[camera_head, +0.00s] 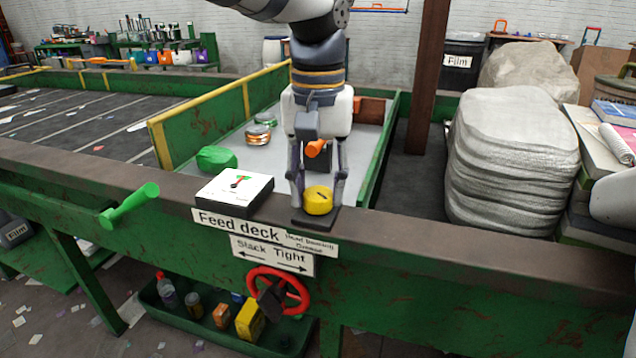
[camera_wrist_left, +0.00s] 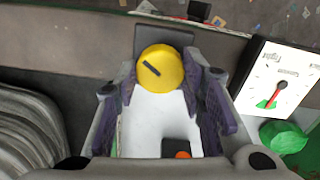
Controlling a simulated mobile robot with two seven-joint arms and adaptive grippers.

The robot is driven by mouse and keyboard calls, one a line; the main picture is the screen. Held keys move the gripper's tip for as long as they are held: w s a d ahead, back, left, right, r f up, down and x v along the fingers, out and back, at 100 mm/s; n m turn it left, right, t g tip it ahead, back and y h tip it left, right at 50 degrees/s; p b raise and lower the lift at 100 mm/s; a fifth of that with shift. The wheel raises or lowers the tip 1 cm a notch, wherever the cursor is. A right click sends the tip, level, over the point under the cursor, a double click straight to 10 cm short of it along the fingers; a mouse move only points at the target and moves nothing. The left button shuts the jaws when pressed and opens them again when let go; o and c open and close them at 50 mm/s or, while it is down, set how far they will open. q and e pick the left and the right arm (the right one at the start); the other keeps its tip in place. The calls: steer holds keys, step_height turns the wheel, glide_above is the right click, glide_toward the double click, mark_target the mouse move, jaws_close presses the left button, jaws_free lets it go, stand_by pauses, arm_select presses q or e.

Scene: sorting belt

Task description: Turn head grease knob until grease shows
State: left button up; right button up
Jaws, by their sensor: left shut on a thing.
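The grease knob (camera_head: 319,200) is a yellow round cap with a dark line on top, on a dark base at the deck's front edge. My left gripper (camera_head: 318,192) comes from above with its fingers on either side of the knob, shut on it. In the left wrist view the knob (camera_wrist_left: 160,72) sits between the fingertips, its dark mark slanted. The label reading "Head Bearing Grease" (camera_head: 311,244) is on the front below it. I make out no grease around the knob. A white arm part (camera_head: 615,203) at the right edge shows no right gripper.
A white dial gauge (camera_head: 235,188) with a red needle stands left of the knob. A red handwheel (camera_head: 279,291) is below, under a "Slack Tight" sign (camera_head: 272,254). A green lump (camera_head: 216,158) and cans (camera_head: 258,134) lie on the feed deck. A green lever (camera_head: 130,205) sticks out left.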

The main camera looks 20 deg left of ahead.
mark_target(318, 192)
arm_select(q)
steer(key=shift+f+m, duration=0.1)
steer(key=shift+m, duration=1.2)
steer(key=o, duration=1.2)
steer(key=shift+c, duration=0.2)
step_height(318, 192, up, 12)
